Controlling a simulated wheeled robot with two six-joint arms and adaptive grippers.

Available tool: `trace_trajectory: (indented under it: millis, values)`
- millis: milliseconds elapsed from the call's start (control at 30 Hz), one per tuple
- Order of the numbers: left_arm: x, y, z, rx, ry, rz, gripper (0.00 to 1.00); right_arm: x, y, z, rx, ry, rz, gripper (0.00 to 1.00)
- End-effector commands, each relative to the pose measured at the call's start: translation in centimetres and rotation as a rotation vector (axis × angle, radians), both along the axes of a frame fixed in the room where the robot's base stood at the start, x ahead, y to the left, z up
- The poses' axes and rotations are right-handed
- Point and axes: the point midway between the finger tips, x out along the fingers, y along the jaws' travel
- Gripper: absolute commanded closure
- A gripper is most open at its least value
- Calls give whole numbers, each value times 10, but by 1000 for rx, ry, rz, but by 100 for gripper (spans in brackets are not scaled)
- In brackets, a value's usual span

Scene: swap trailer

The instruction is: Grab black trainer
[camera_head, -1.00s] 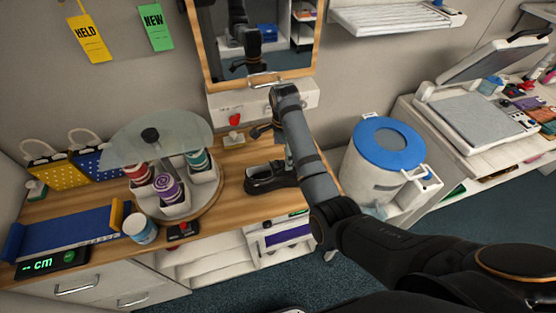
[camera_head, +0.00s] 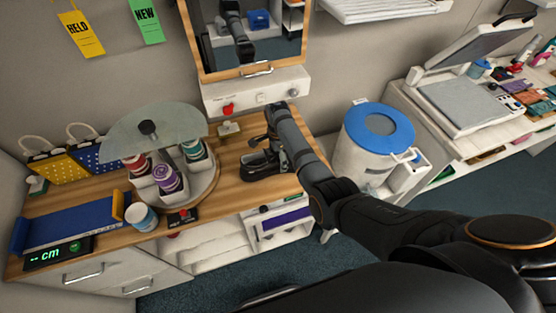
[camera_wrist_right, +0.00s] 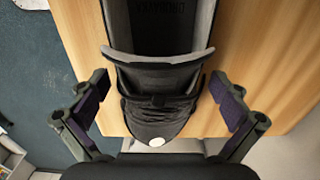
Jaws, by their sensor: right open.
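The black trainer (camera_head: 258,166) lies on the wooden counter (camera_head: 232,190), near its right end. In the right wrist view the trainer (camera_wrist_right: 160,82) points its toe toward me, with its grey-lined opening at the top of the picture. My right gripper (camera_head: 262,150) is over the trainer. In the wrist view the right gripper (camera_wrist_right: 158,112) is open, with one purple-padded finger on each side of the shoe's front. Gaps show between the pads and the shoe. The arm hides part of the trainer in the head view. My left gripper is not in view.
A round carousel (camera_head: 178,195) with a glass top and several spools stands left of the trainer. A white cabinet with a mirror (camera_head: 255,90) is behind. A blue-lidded bin (camera_head: 378,132) stands right of the counter. A white jar (camera_head: 141,217) sits near the front edge.

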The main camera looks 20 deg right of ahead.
Motion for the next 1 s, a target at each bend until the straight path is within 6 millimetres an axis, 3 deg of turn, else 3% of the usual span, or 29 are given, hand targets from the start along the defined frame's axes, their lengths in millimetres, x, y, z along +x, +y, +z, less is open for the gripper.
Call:
trace_trajectory:
  millis: [100,267,800,1000]
  values:
    - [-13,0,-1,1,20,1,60,0,0,-5,0,-1,0,0]
    - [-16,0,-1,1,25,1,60,0,0,-6,0,-2,0,0]
    - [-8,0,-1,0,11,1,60,0,0,-5,0,-1,0,73]
    - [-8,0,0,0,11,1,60,1,0,-5,0,-2,0,73]
